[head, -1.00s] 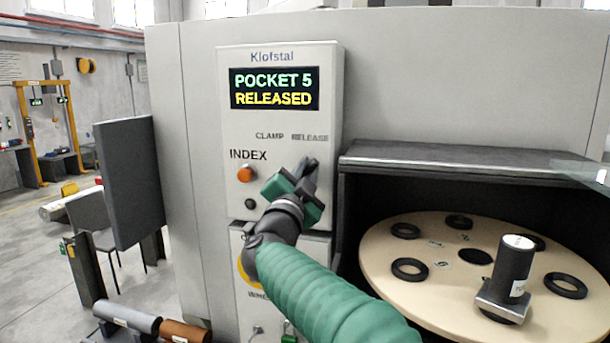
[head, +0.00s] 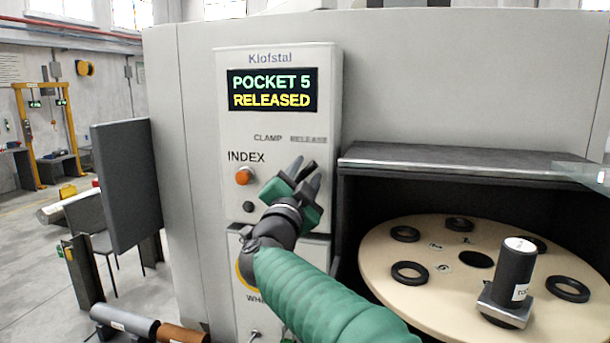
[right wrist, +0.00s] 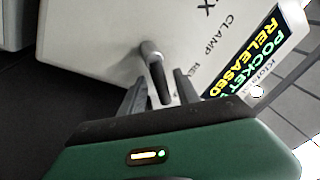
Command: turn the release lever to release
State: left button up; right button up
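The release lever (right wrist: 152,55) shows in the right wrist view as a grey metal pivot with a dark handle, on the pale control panel (head: 230,200). My right gripper (head: 304,174) is open, with its two fingers apart on either side of the lever handle. In the right wrist view, gaps show between the handle and both fingers. In the head view the lever's base is hidden behind my gripper. The handle points toward the RELEASE label (head: 309,139). The display (head: 272,91) reads "POCKET 5 RELEASED". My left gripper is not in view.
An orange INDEX button (head: 243,176) and a dark knob (head: 248,207) sit left of my gripper. To the right, a round beige turntable (head: 405,300) holds several black rings and a dark cylindrical tool (head: 515,265). A grey panel (head: 128,185) stands at the left.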

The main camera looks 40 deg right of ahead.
jog(key=b+v, duration=0.4)
jog(key=v, duration=1.2)
jog(key=shift+a+f+b, duration=0.15)
jog(key=shift+f+b, duration=0.05)
jog(key=shift+b, duration=0.15)
